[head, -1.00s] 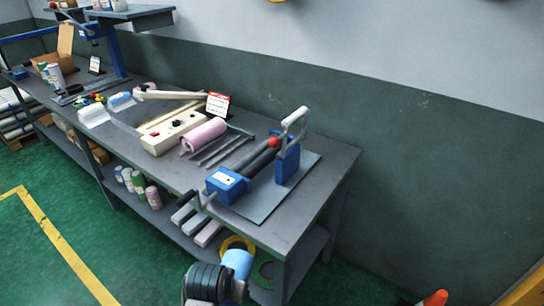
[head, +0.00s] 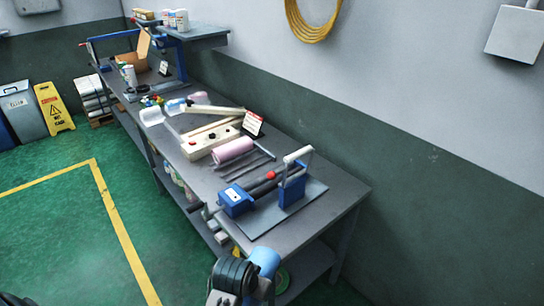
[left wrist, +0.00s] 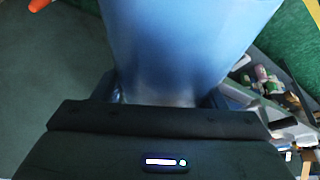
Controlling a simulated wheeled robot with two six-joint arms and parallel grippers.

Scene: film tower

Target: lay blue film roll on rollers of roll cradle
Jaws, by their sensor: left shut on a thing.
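The blue film roll (head: 264,262) is at the bottom of the head view, in front of the bench's near end. My left gripper (head: 246,277) is shut on it and holds it clear of the bench. In the left wrist view the blue roll fills the top middle, between the fingers of my left gripper (left wrist: 160,96). My right gripper is not in view.
A blue device (head: 237,199) with dark rollers and a handle stands on a grey plate (head: 258,222) at the bench's near end. The green floor (head: 60,225) left is clear.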

